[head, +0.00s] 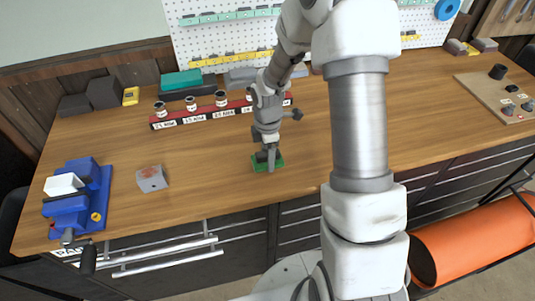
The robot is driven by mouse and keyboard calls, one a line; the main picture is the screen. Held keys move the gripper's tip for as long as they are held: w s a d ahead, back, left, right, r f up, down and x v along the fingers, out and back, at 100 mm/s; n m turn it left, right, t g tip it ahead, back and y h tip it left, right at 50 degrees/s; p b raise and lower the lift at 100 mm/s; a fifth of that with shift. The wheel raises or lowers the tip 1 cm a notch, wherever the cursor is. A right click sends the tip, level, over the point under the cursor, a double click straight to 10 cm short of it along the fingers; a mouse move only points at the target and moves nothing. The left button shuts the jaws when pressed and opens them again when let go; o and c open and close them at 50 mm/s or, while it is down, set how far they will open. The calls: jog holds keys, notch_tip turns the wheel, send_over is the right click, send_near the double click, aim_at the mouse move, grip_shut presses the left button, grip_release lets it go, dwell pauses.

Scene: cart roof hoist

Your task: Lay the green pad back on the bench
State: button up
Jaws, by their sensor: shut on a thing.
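The green pad (260,166) shows at the lower end of my arm, near the front edge of the wooden bench (215,180). My gripper (267,156) points down over the pad and is shut on it, hiding part of it. The pad looks flat and level. From this angle I cannot tell whether it touches the bench top or hangs slightly above it.
A grey block (152,179) and a blue vise (78,200) are to the left. A red rack (185,117) with several small jars stands behind my gripper. A control board (505,95) lies at the far right. Bench between block and pad is clear.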

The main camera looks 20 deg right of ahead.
jog(key=shift+f, duration=0.2)
jog(key=o, duration=1.2)
jog(key=shift+o, duration=0.2)
jog(key=shift+r, duration=0.15)
